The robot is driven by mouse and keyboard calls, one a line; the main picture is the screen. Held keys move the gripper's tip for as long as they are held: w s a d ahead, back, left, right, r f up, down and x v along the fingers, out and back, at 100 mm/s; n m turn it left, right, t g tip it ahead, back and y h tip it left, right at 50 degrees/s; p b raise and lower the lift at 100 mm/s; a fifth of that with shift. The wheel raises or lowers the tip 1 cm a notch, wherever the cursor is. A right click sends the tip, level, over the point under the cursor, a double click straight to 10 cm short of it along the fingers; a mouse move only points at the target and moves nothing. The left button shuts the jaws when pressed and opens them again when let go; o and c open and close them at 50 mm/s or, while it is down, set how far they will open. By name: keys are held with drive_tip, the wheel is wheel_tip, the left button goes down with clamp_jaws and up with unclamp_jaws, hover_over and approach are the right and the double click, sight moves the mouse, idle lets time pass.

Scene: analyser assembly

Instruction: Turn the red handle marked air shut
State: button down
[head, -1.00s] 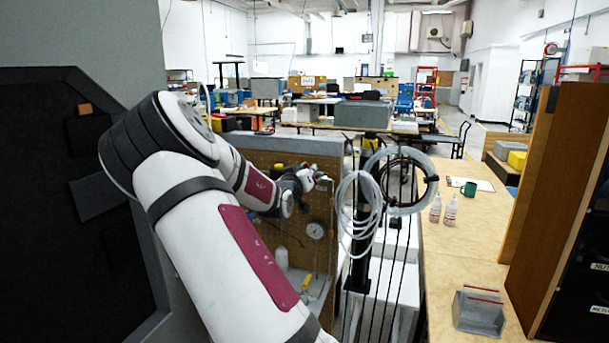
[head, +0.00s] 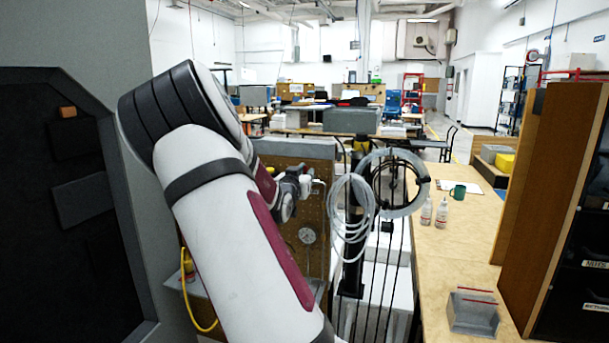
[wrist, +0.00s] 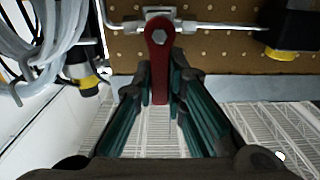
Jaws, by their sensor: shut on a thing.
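The red handle (wrist: 160,42) shows in the wrist view, on a metal valve fitted to a thin horizontal pipe (wrist: 215,27) in front of a brown pegboard. It hangs down from its bolt, across the line of the pipe in that picture. My gripper (wrist: 160,80) has its two green and dark fingers on either side of the handle's lower part and is shut on it. In the head view my gripper (head: 305,183) is small, at the pegboard (head: 318,235), and the handle cannot be made out there. No lettering on the handle is readable.
Coiled clear hoses (head: 350,215) hang right of the pegboard. They also show at the wrist view's left (wrist: 35,40). A dark block with a yellow base (wrist: 290,45) is at its right. A yellow hose (head: 190,300) hangs low left. A wooden bench (head: 450,255) stands at right.

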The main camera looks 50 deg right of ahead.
drive_tip(key=shift+d+r, duration=0.1)
drive_tip(key=shift+r, duration=0.05)
drive_tip(key=c, duration=1.6)
unclamp_jaws()
drive_tip(key=shift+d, duration=0.1)
drive_tip(key=shift+a, duration=0.3)
drive_tip(key=v, duration=1.1)
drive_tip(key=shift+s+a, duration=0.15)
drive_tip(key=shift+a, duration=0.1)
